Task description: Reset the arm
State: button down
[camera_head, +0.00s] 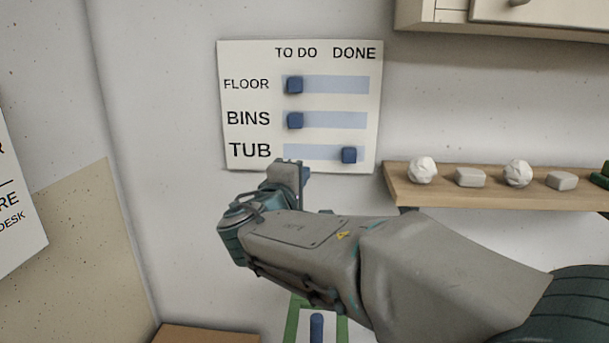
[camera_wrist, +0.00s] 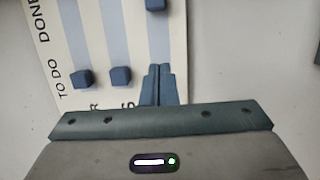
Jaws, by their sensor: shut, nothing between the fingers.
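My gripper (camera_wrist: 159,84) is shut and empty in the wrist view, its two fingers pressed together in front of the lower part of the wall board. In the head view my arm reaches in from the lower right, and my gripper (camera_head: 303,185) is just below the board's TUB row. The white board (camera_head: 250,60) has TO DO and DONE columns. The FLOOR slider (camera_head: 294,85) and the BINS slider (camera_head: 295,120) are at the TO DO end. The TUB slider (camera_head: 349,155) is at the DONE end. I cannot tell whether the fingers touch the board.
A wooden shelf (camera_head: 490,200) to the right holds crumpled white balls and grey blocks. A cabinet (camera_head: 540,25) hangs above it. A green-edged item with a blue upright piece (camera_head: 316,328) stands below my arm. Bare wall lies left of the board.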

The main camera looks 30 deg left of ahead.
dwell(0.4)
jog(key=d+f+m+g+h+p, duration=0.1)
jog(key=d+f+m+g+h, duration=0.2)
jog(key=d, duration=0.7)
jog(key=d+f+m+g+h+p, duration=0.1)
jog(key=d+f+m+g+h, duration=0.15)
jog(key=d, duration=0.65)
jog(key=d+f+m+g+h+p, duration=0.2)
jog(key=d+f+m+g, duration=0.1)
jog(key=d, duration=0.7)
jog(key=s+d+f+m+g+y+p, duration=0.2)
jog(key=s+d+f+m+g, duration=0.1)
jog(key=s+d+m, duration=0.2)
jog(key=s+d+f+m+g+y+p, duration=0.2)
jog(key=s+d+m, duration=0.4)
jog(key=s+d, duration=0.3)
jog(key=s+f+g+y, duration=0.1)
jog(key=s, duration=0.3)
jog(key=shift+d+f, duration=0.2)
jog(key=shift+d, duration=0.1)
jog(key=shift+s+g, duration=0.1)
jog(key=shift+g, duration=0.15)
